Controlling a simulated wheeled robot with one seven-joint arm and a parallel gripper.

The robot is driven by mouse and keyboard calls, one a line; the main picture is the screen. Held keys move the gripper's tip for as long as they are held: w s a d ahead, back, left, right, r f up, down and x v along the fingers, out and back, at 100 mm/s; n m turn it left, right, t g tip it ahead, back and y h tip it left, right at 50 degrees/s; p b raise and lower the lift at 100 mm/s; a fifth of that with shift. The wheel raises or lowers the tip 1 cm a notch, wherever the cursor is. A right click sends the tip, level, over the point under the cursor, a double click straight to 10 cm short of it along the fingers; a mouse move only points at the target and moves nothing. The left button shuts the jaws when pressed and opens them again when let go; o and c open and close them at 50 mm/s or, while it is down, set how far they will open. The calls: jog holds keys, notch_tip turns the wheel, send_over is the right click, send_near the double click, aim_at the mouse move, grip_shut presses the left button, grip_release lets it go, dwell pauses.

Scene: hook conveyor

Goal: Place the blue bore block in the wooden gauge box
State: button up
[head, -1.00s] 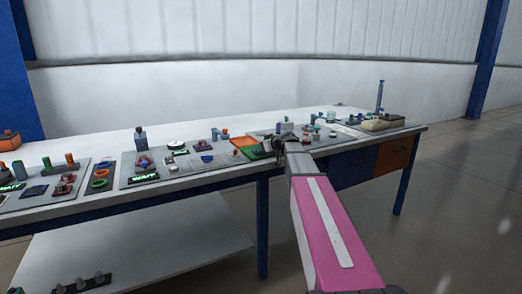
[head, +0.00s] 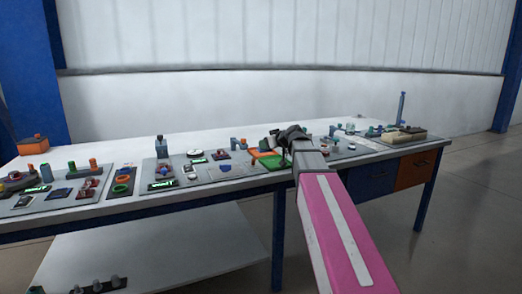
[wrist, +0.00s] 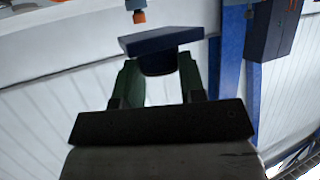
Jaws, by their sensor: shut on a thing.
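The blue bore block (wrist: 160,42) is between the green fingertips of my gripper (wrist: 158,70) in the wrist view. The gripper is shut on it, and the dark round lower part of the block shows between the fingers. In the head view my gripper (head: 286,140) is over the middle of the long bench, above and beside a green piece; the block cannot be made out there. I cannot identify the wooden gauge box for certain; a tan, low box-like thing (head: 402,135) lies at the bench's right end.
The white bench (head: 130,148) carries several grey boards with small parts. A tall blue post (head: 401,108) stands at the right end. An orange box (head: 33,145) is at far left.

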jog(key=shift+d+m+t+h, duration=0.3)
jog(key=shift+m+t+h, duration=0.1)
jog(key=shift+m, duration=0.1)
jog(key=w+d+r+m+t+h, duration=0.1)
jog(key=d+r+m+t+h, duration=0.1)
jog(key=d+r+m+h, duration=0.2)
jog(key=shift+w+d+r+m+h, duration=0.35)
jog(key=shift+d+m+h, duration=0.7)
jog(key=shift+m+h, duration=0.55)
